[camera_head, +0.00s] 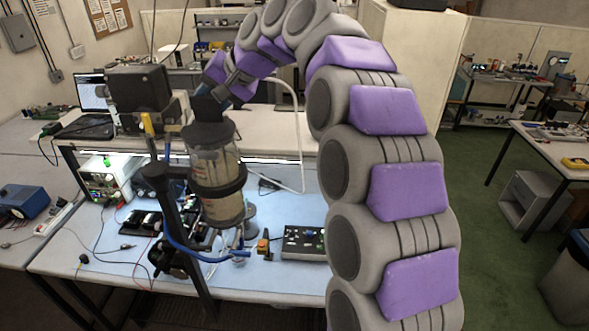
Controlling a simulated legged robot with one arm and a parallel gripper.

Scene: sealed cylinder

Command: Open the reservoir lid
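The reservoir (220,171) is an upright, cloudy clear cylinder with a dark band around its middle, held on a black stand (180,215). Its dark lid (208,136) sits on top of the cylinder and looks closed. My purple and grey arm rises at the right and curves over to the left. My gripper (207,106) is at the lid's top, pointing down at it. The fingers are dark and small against the lid, so I cannot tell whether they touch or grip it.
A workbench (285,190) with a blue mat lies under the reservoir. A dark electronics board (303,242), a blue hose (190,250) and cables are on it. A black box (138,88) and a laptop (91,93) stand behind at the left. Green floor (465,200) is open at the right.

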